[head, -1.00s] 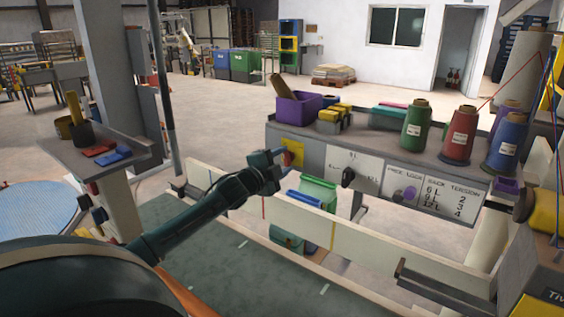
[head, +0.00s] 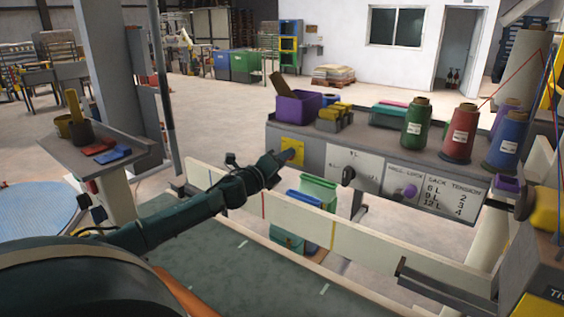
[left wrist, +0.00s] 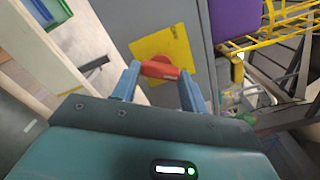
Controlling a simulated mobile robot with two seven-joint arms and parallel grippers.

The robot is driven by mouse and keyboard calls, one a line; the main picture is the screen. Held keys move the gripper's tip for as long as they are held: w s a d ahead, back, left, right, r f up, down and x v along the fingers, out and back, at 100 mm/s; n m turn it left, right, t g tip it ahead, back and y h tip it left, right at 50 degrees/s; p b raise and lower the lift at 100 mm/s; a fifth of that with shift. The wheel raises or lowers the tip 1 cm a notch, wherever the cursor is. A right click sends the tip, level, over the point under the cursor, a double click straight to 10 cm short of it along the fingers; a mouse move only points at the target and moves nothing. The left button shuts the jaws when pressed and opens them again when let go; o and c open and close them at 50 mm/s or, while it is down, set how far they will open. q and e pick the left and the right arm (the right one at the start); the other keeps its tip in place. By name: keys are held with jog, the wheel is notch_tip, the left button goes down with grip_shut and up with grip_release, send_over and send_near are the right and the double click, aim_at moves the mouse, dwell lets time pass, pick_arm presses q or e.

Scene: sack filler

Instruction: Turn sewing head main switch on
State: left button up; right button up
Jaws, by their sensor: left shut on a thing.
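The main switch has a red handle (left wrist: 160,69) on a yellow plate (left wrist: 165,48), on the side of the grey cabinet. In the head view the yellow plate (head: 292,144) is at the cabinet's left end, and my gripper mostly hides the handle. My left gripper (head: 284,157) is at the switch. In the left wrist view the blue fingers of my left gripper (left wrist: 160,72) are shut on the red handle, one at each end. My right gripper is not in view.
Green, red and blue thread cones (head: 460,135) stand on the cabinet top, with a purple bin (head: 298,107). A black knob (head: 348,174) and a white label panel (head: 450,195) are right of the switch. A cream rail (head: 350,243) runs below.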

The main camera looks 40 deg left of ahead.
pick_arm(q)
jog(key=shift+m, duration=1)
jog(key=o, duration=1)
jog(key=s, duration=0.4)
jog(key=s+d, duration=0.1)
jog(key=s, duration=0.3)
jog(key=s+b, duration=0.1)
jog(key=s, duration=0.4)
jog(key=shift+d, duration=0.25)
